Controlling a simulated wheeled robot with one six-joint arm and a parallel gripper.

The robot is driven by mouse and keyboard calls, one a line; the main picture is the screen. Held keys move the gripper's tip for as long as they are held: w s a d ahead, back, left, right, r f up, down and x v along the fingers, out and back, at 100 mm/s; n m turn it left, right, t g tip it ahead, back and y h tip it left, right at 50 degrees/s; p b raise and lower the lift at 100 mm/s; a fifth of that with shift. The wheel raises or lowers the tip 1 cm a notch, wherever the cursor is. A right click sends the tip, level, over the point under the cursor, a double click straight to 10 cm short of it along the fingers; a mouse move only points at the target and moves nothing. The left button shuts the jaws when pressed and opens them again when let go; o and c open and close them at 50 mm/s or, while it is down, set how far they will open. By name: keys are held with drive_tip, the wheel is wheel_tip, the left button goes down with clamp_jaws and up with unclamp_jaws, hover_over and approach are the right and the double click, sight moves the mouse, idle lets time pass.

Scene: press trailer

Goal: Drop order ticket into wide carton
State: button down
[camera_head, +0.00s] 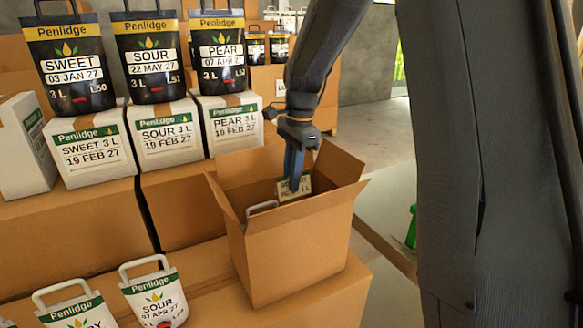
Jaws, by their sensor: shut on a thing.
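The wide carton (300,250) stands open, flaps spread, on a larger cardboard box in the middle of the view. My gripper (295,180) points down into the carton's opening from above. It is shut on the order ticket (304,184), a small pale card with a green band and dark print too small to read. The ticket is around rim height inside the opening, in front of the back wall. A white handle (262,206) sticks up inside the carton at the near left. The carton's floor is hidden by its front wall.
White Penlidge cartons marked SWEET (90,150), SOUR (165,135) and PEAR (228,122) stand behind to the left, with black pouches on top. White handled pouches (155,292) are at the front left. A pale surface (390,225) and a green object (411,228) lie to the right.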

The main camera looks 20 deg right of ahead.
drive_tip(key=shift+f, duration=0.5)
drive_tip(key=c, duration=1.6)
unclamp_jaws()
drive_tip(key=shift+o, duration=0.2)
drive_tip(key=shift+r, duration=0.1)
drive_tip(key=r+b, duration=0.1)
drive_tip(key=r, duration=0.1)
drive_tip(key=r+b, duration=0.1)
drive_tip(key=r, duration=0.2)
drive_tip(key=d+r+b, duration=0.1)
drive_tip(key=r, duration=0.1)
drive_tip(key=shift+r, duration=0.3)
